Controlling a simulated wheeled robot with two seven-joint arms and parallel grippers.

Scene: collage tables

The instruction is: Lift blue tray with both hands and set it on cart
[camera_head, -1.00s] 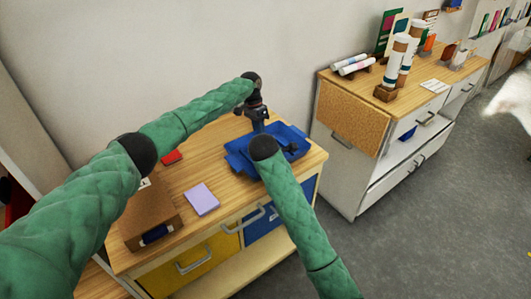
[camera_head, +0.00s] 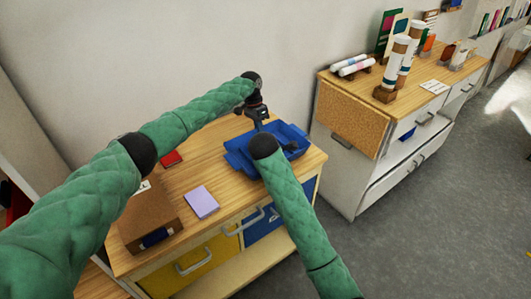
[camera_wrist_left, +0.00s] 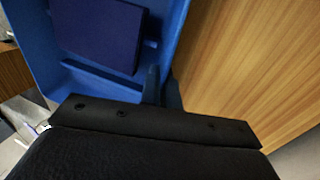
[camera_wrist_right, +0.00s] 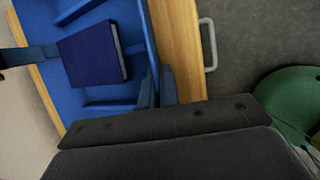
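The blue tray (camera_head: 238,158) sits on the wooden top of a cabinet (camera_head: 240,205). A dark blue book-like block lies in it, seen in the left wrist view (camera_wrist_left: 98,32) and the right wrist view (camera_wrist_right: 92,55). My left gripper (camera_head: 261,122) reaches down at the tray's wall-side edge; its fingers (camera_wrist_left: 162,88) are close together around the tray's rim. My right gripper (camera_wrist_right: 157,88) has its fingers close together around the opposite rim; in the head view my right arm hides it. I cannot pick out a cart for certain.
A lilac pad (camera_head: 201,201), a red item (camera_head: 171,158) and a brown box (camera_head: 150,215) lie left of the tray. A white cabinet with a wooden top (camera_head: 365,170) stands to the right, carrying rolls and bottles. Grey floor (camera_head: 440,235) is clear in front of it.

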